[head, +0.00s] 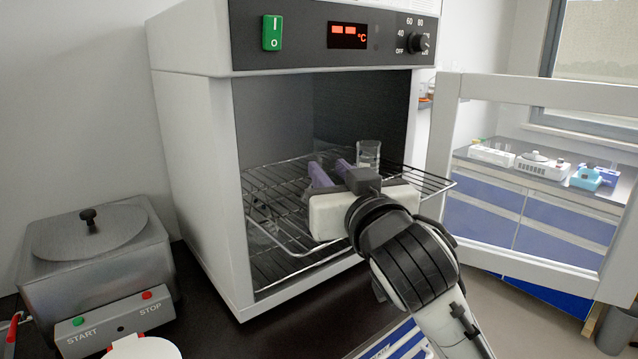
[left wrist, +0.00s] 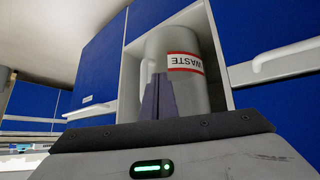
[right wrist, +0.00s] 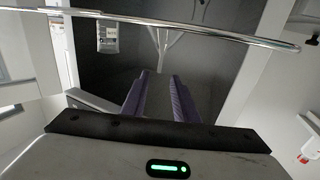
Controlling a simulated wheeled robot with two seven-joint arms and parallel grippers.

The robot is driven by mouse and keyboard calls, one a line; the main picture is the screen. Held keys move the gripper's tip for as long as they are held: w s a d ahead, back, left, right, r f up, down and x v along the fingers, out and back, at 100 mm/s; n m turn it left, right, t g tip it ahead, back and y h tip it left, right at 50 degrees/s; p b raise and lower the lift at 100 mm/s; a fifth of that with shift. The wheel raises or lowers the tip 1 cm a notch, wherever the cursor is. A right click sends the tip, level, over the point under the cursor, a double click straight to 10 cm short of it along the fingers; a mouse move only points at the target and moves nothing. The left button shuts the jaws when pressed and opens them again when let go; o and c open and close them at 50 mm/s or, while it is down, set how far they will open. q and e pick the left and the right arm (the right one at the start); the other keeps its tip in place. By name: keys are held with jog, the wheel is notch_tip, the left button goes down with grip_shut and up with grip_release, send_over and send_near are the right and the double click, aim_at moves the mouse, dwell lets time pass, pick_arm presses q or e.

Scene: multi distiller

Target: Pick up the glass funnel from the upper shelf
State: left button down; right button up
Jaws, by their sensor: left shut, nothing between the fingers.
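My right gripper (head: 328,162) reaches into the open oven over the upper wire shelf (head: 275,177). In the right wrist view its two purple fingers (right wrist: 160,75) stand apart with a gap between them. A faint clear shape, possibly the glass funnel (head: 320,157), shows by the fingertips in the head view, partly hidden. In the right wrist view a pale Y-shaped outline (right wrist: 164,42) lies beyond the fingertips; I cannot tell whether it is the funnel. My left gripper (left wrist: 157,92) is shut and empty, away from the oven.
Clear glassware (head: 263,215) shows lower left. The oven door (head: 447,150) is open to the right. A bath with START and STOP buttons (head: 95,255) stands left. A waste bin (left wrist: 190,95) faces my left gripper.

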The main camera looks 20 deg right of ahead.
aim_at(320, 157)
jog(key=w, duration=0.2)
jog(key=w+p, duration=0.1)
jog(key=w, duration=0.2)
jog(key=shift+w+d+r, duration=0.1)
jog(key=shift+w+d, duration=0.05)
jog(key=shift+d, duration=0.05)
grip_shut()
